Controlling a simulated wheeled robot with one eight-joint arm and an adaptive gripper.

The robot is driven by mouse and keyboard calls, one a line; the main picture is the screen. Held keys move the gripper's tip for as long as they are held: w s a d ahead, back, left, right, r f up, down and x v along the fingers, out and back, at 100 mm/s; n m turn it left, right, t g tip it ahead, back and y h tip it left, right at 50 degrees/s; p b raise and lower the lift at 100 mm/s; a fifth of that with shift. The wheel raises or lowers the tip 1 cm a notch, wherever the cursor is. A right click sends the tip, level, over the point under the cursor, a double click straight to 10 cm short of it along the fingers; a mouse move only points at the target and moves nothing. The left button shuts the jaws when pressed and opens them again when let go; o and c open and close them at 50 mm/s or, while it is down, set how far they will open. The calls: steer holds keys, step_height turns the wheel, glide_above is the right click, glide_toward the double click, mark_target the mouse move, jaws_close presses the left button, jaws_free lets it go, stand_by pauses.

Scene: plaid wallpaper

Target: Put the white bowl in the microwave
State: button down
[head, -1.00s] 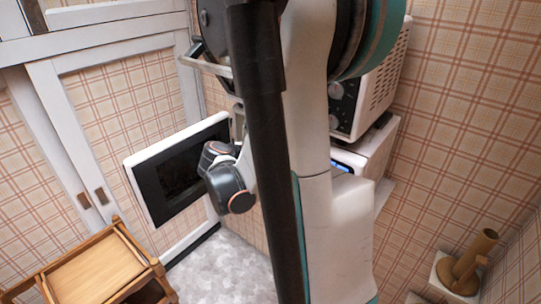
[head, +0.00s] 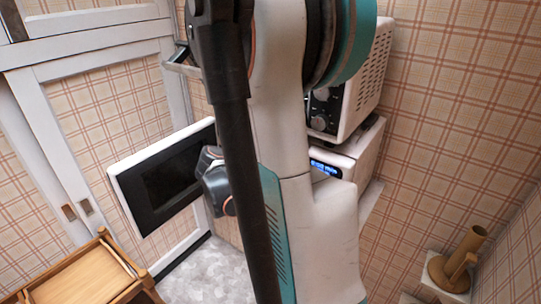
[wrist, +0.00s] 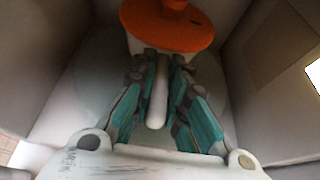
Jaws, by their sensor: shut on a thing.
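The white bowl (wrist: 136,46) shows in the wrist view as a white vessel with an orange lid (wrist: 168,26) and a white handle (wrist: 157,105) pointing towards me. My gripper (wrist: 160,65) has its teal fingers shut on that handle, one on each side. The bowl is inside the grey cavity of the microwave, over the pale round turntable (wrist: 92,80). I cannot tell whether it touches the turntable. In the head view the microwave (head: 338,166) is white with a lit blue display, and its door (head: 165,185) stands open to the left. My arm hides the gripper, bowl and cavity there.
Another white appliance with dials (head: 345,85) stands above the microwave. A wooden trolley (head: 85,275) is at the lower left. A brown cylindrical object (head: 455,262) sits on a ledge at right. Grey floor (head: 208,275) is free between the door and my arm.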

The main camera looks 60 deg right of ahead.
steer(key=shift+f+b, duration=0.3)
steer(key=shift+f, duration=0.05)
steer(key=c, duration=1.5)
jaws_free()
steer(key=shift+a, duration=0.1)
steer(key=v, duration=1.2)
